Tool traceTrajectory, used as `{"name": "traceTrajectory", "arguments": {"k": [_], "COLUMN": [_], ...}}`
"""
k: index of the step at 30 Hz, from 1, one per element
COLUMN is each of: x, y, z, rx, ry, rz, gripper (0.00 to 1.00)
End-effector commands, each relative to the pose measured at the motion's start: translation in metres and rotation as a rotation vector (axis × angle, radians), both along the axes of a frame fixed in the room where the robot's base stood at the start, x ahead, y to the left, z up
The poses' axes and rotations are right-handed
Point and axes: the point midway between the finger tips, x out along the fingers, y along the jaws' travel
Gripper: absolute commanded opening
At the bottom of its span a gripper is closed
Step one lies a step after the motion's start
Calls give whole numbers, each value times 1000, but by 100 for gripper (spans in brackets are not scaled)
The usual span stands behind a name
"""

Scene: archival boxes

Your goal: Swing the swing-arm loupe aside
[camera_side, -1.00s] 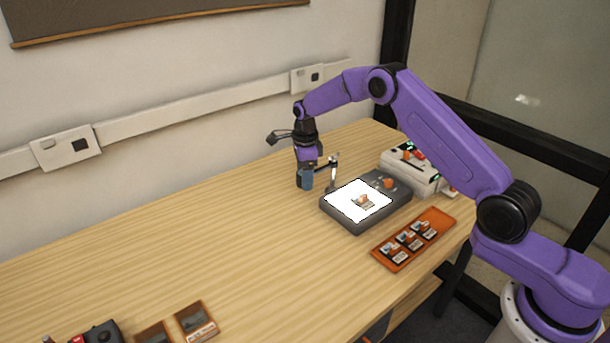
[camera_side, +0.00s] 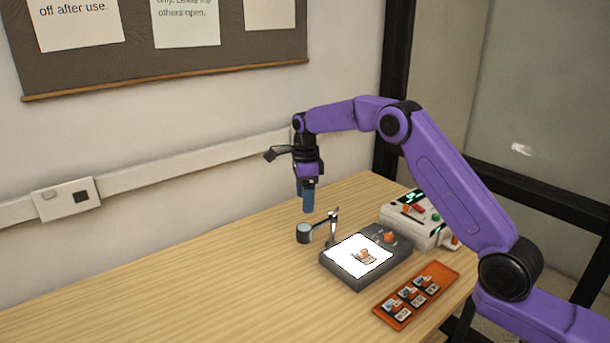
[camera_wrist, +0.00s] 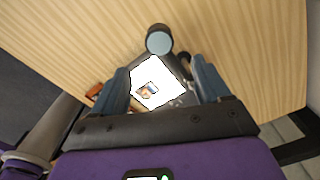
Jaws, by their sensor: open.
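The swing-arm loupe (camera_side: 304,233) is a round dark-rimmed lens on a jointed arm, with its upright post at the back edge of the light box (camera_side: 340,275). The lens hangs off the left side of the box, clear of the lit white panel. In the wrist view the loupe (camera_wrist: 159,40) shows a pale blue lens ahead of the fingertips. My gripper (camera_side: 307,205) is above and slightly behind the loupe, apart from it. Its two blue fingers (camera_wrist: 162,80) are spread with nothing between them. A small slide lies on the lit panel.
An orange tray (camera_side: 380,314) with several mounted slides lies in front of the light box. A white device (camera_side: 395,215) with coloured controls stands behind it at right. The table to the left of the loupe is clear.

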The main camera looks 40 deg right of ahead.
Motion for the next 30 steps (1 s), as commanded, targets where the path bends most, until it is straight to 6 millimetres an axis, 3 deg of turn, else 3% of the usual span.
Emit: {"name": "traceTrajectory", "arguments": {"k": [3, 10, 25, 30], "x": [1, 0, -1, -12], "y": [0, 0, 1, 19], "z": [25, 55, 64, 70], "rx": [0, 0, 0, -1], "ry": [-4, -2, 0, -1], "rz": [0, -1, 6, 142], "gripper": [76, 76, 76, 76]}}
